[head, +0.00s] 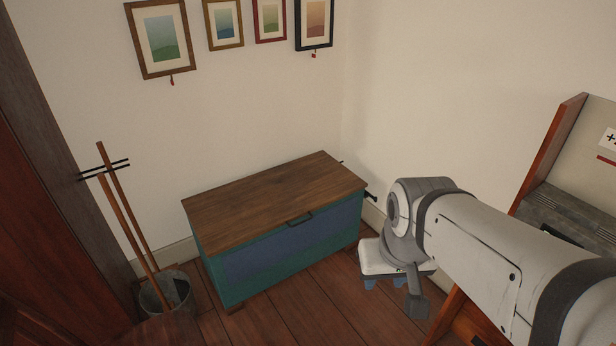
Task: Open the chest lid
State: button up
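The chest (276,262) stands on the floor in the corner, with a blue and teal front. Its brown wooden lid (265,198) is closed and lies flat on top. A dark handle (299,219) sits at the lid's front edge. My gripper (386,284) is to the right of the chest, apart from it and pointing downward.
A grey bucket (172,294) with long wooden sticks (130,222) stands left of the chest. A dark wooden cabinet (45,190) is at the far left. A wood-sided unit (551,150) is at the right. Bare floor (290,319) lies before the chest.

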aim_at(225, 218)
jog(key=z, duration=0.65)
jog(key=k, duration=0.6)
jog(key=u, duration=0.75)
jog(key=i, duration=1)
jog(key=u, duration=0.05)
jog(key=k, duration=0.55)
jog(key=z, duration=0.45)
jog(key=i, duration=1.55)
jog(key=u, duration=0.15)
